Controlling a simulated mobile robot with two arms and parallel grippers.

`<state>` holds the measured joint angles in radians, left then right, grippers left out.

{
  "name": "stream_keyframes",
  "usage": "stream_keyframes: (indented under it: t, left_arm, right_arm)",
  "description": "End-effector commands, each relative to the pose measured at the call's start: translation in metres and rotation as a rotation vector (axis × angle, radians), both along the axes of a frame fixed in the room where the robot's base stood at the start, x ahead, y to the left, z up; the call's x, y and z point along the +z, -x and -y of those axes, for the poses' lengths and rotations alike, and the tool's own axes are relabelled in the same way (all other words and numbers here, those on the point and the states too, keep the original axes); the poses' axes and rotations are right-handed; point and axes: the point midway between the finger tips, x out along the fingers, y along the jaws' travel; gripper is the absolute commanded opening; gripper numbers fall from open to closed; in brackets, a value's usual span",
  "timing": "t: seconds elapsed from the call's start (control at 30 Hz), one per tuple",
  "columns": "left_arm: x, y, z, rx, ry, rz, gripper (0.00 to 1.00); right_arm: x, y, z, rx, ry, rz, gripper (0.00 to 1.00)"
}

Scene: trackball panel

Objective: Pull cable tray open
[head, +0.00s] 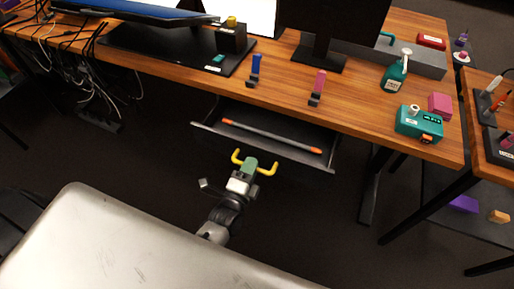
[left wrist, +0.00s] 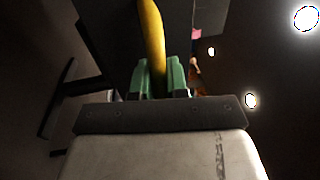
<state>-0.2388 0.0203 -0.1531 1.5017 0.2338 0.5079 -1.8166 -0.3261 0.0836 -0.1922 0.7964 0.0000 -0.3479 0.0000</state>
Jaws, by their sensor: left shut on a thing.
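The cable tray (head: 295,158) hangs under the wooden desk and sticks out past its front edge, showing its dark inside. A yellow handle (head: 268,171) sits at the tray's front. My left gripper (head: 249,166), with green fingers, is shut on the middle of this handle. In the left wrist view the yellow handle (left wrist: 152,35) runs down between the green fingers (left wrist: 160,80). A grey rod with orange ends (head: 272,136) lies in the tray. My right gripper is in neither view.
The desk (head: 180,69) carries a blue clip (head: 255,69), a pink clip (head: 318,86), a green bottle (head: 394,75) and a teal box (head: 417,122). Loose cables (head: 85,45) hang at the left. Dark open floor lies before the tray.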

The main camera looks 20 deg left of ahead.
Motion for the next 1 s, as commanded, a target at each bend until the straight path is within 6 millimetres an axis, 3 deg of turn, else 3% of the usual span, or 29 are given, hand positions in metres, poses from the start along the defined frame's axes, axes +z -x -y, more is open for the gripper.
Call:
stream_keyframes:
  t: [0.17, 0.4, 0.6, 1.0]
  left_arm:
    - [0.001, 0.031, 0.0, 0.0, 0.002, -0.007, 0.0]
    - [0.0, 0.063, -0.002, 0.001, 0.0, -0.006, 0.0]
    - [0.0, 0.078, -0.002, 0.001, 0.001, -0.004, 0.0]
    - [-0.001, 0.083, -0.003, 0.001, 0.002, -0.002, 0.0]
  right_arm:
    - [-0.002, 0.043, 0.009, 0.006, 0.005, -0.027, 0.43]
    - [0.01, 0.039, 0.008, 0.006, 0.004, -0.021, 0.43]
    - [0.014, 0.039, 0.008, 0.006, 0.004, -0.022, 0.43]
    - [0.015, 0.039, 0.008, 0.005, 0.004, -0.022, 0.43]
